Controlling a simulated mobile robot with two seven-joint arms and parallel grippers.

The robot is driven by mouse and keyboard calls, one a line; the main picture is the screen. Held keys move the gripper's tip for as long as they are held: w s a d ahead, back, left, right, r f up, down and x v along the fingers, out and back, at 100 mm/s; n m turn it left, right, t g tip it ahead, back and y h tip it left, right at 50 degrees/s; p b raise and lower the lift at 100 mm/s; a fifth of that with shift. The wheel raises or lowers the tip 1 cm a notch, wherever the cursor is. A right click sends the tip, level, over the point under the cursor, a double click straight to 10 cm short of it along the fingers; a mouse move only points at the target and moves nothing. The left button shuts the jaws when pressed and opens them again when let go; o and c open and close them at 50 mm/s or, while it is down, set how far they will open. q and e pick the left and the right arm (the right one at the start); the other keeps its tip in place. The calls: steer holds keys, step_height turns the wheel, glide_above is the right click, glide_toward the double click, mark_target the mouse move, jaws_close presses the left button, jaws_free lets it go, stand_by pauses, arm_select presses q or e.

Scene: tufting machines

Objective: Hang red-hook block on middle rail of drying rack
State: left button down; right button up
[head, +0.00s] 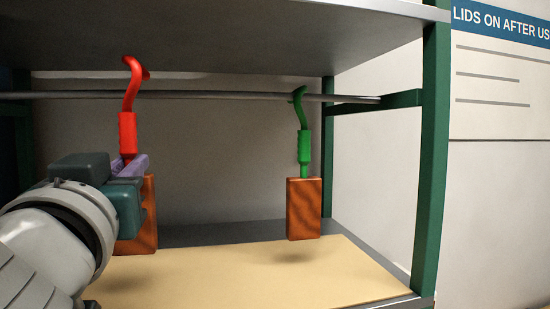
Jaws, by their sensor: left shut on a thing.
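The red-hook block (149,215) is a brown wood-grained block with a red hook (128,124) on top, on the left of the head view. My left gripper (138,167) is shut on it near the base of the hook and hides part of the block. The hook's curved top is at the height of the rail (225,95), a thin grey bar across the rack under the upper shelf. The hook overlaps the rail in the picture; I cannot tell whether it rests on it. My right gripper is not in view.
A similar block (304,209) with a green hook (304,140) hangs from the rail at the right, above a tan board (250,273) on the lower shelf. The upper shelf (230,35) is close above the rail. A green post (431,160) stands at the right. The rail between the hooks is free.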

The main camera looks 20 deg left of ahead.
arm_select(q)
steer(key=shift+w+a+f+b, duration=0.15)
steer(key=shift+w+a+f, duration=0.1)
steer(key=shift+w+a, duration=0.35)
steer(key=shift+w+a+f+b, duration=0.2)
steer(key=shift+w+a, duration=0.1)
steer(key=shift+w, duration=0.55)
steer(key=shift+w+a+f+b, duration=0.15)
steer(key=shift+w+a+f, duration=0.1)
steer(key=shift+w+a, duration=0.35)
steer(key=shift+w+d, duration=0.1)
steer(key=shift+d, duration=0.05)
steer(key=c, duration=0.8)
jaws_free()
steer(key=shift+c, duration=0.2)
